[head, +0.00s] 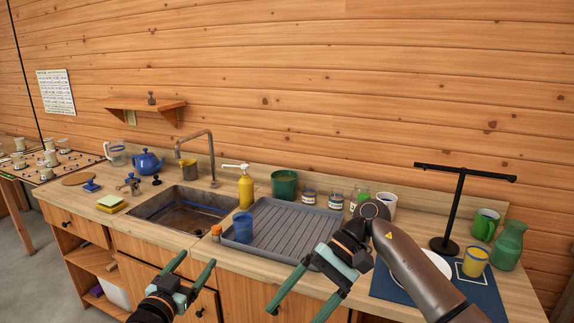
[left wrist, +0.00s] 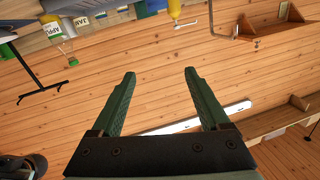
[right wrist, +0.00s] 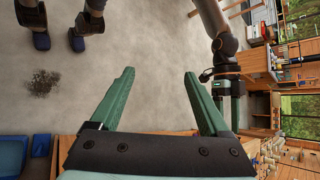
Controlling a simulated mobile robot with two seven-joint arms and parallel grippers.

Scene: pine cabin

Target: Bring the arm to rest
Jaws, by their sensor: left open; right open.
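My left gripper (head: 198,258) is low in the head view, in front of the counter's front edge. Its green fingers are apart with nothing between them; they also show open in the left wrist view (left wrist: 159,72), against the plank wall. My right gripper (head: 293,314) hangs from the arm that comes in from the right, in front of the counter and the grey drainer tray (head: 275,232). Its fingers are apart and empty, as the right wrist view (right wrist: 158,72) also shows, over grey floor. Neither gripper touches an object that I can see.
The counter has a sink (head: 178,208), a blue cup (head: 243,227), a yellow soap bottle (head: 246,188) and several jars. A black stand (head: 455,215), yellow cup (head: 475,262) and green jug (head: 508,246) stand on the right, near my right arm. The floor (right wrist: 130,40) has open room.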

